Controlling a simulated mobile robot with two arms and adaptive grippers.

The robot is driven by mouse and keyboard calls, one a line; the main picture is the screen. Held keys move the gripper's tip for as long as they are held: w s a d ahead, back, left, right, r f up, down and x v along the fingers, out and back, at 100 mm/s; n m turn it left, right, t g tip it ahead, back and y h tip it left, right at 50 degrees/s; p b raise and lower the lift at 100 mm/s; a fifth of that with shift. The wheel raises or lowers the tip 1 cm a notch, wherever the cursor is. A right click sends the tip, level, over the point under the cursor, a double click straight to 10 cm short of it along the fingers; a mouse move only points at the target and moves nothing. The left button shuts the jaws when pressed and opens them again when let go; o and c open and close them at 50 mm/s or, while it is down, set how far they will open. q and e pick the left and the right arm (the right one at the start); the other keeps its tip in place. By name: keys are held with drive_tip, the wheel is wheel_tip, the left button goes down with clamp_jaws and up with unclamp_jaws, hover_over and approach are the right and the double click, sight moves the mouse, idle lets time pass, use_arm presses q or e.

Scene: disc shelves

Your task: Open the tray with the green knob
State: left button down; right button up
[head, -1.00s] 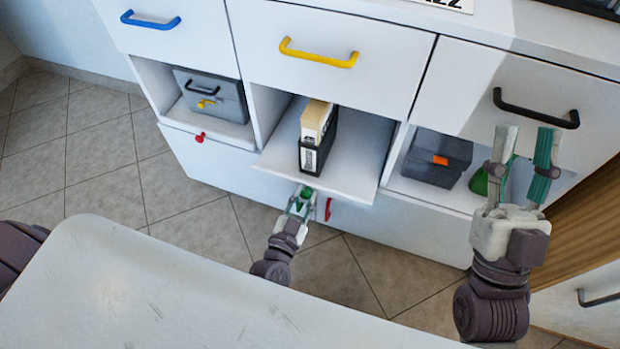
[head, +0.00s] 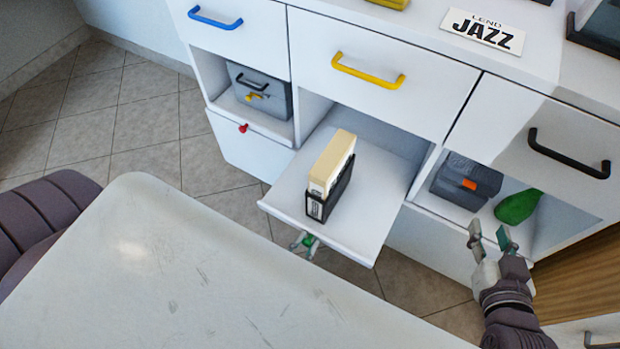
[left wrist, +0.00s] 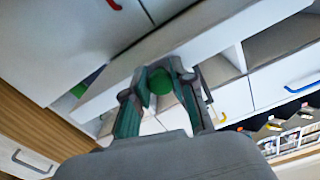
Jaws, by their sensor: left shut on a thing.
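The tray (head: 376,212) is a white sliding shelf in the middle compartment, and it sticks well out of the cabinet. My left gripper (head: 305,244) is at the tray's front edge, mostly hidden behind the white table. The left wrist view shows the round green knob (left wrist: 160,80) between its fingers (left wrist: 160,98), and the gripper is shut on it. A cream and black case block (head: 332,178) stands upright on the tray. My right gripper (head: 492,240) is open and empty, in front of the right compartment.
A white table (head: 170,260) fills the front left. Drawers above have blue, yellow (head: 367,72) and black (head: 568,153) handles. Grey boxes (head: 262,92) (head: 466,183) sit in the side compartments. A green object (head: 517,206) lies at right. A red knob (head: 243,128) is below left.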

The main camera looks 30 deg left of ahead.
use_arm(q)
drive_tip(key=shift+s, duration=0.2)
drive_tip(key=c, duration=0.9)
unclamp_jaws()
drive_tip(key=shift+c, duration=0.2)
drive_tip(key=s, duration=1.2)
drive_tip(key=shift+a, duration=0.2)
